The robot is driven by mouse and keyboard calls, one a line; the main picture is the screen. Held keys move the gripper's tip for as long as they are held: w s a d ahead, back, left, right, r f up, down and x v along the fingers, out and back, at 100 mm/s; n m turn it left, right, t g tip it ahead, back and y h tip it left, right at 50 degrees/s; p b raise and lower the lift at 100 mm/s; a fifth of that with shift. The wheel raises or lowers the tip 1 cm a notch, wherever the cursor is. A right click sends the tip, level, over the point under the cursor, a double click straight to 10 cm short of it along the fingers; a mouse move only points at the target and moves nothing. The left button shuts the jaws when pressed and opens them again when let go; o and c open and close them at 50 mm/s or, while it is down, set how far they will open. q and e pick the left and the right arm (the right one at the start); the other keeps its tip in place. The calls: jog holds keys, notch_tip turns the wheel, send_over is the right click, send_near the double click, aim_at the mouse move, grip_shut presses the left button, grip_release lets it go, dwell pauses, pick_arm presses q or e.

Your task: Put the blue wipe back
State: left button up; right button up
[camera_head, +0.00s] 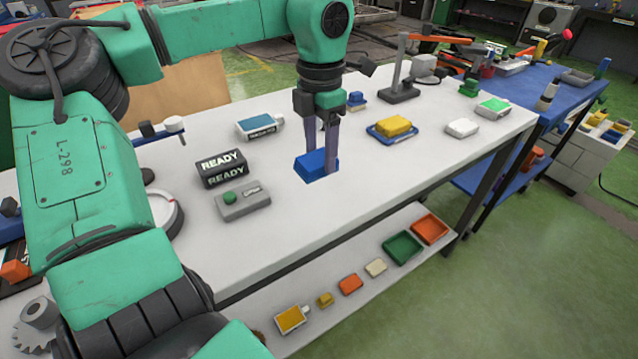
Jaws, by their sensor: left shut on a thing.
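The blue wipe (313,168) is a small blue block-like pad at the middle of the white table. My left gripper (321,165) points straight down over it, and its two fingers are shut on the wipe. The wipe is at or very near the table top; I cannot tell whether it touches. A blue tray (373,131) with a yellow sponge-like block (394,125) on it stands to the right. My right gripper is not in view.
A black READY sign (222,168) and a grey button box (243,201) stand left of the wipe. A white block (462,128) and a lamp-like arm (399,92) stand to the right. A lower shelf holds green (403,247) and orange (429,229) trays. The table's front middle is clear.

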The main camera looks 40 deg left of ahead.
aim_at(321, 156)
pick_arm(q)
notch_tip(321, 156, down, 9)
jog(key=shift+r, duration=0.15)
jog(key=o, duration=1.2)
jog(key=shift+r, duration=0.1)
notch_tip(321, 156, up, 12)
